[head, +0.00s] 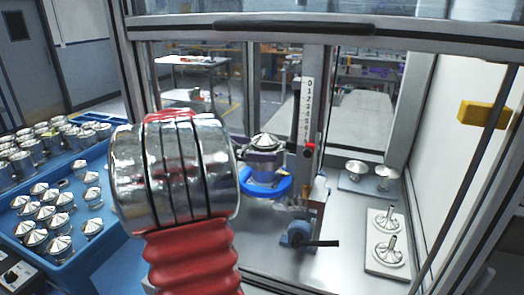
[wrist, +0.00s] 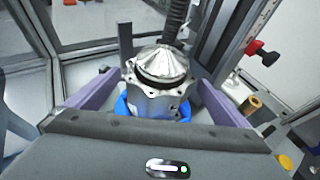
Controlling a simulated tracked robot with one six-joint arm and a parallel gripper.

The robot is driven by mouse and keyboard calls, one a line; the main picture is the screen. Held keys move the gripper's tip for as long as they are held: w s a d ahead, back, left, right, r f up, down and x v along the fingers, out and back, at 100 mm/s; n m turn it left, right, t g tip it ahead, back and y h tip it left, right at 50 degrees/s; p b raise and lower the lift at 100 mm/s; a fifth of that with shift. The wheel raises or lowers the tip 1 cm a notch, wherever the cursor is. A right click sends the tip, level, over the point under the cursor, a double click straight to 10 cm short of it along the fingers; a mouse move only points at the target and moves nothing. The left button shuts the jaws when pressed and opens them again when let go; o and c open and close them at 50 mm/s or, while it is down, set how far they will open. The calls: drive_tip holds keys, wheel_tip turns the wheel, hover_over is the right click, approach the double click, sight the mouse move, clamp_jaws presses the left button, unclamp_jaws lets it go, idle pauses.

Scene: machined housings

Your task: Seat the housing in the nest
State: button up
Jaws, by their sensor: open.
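The housing (wrist: 158,85), a silvery machined part with a conical top and flanged, holed rim, stands about upright in the middle of the wrist view. It also shows in the head view (head: 266,142). The blue ring-shaped nest (head: 266,187) is directly below it; a little of its blue shows around the housing's base in the wrist view (wrist: 122,107). The contact between housing and nest is hidden, so I cannot tell how deep it sits. My gripper (wrist: 160,88) is open, with its purple fingers on either side of the housing. It is partly visible in the head view (head: 264,158).
A blue tray (head: 85,255) with many similar housings stands at the left. An upright column with a number scale (head: 305,115) rises beside the nest. Pale plates (head: 386,262) with metal parts lie at the right. A black-handled lever (head: 318,243) sits in front.

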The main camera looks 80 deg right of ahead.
drive_tip(key=shift+v, duration=1.7)
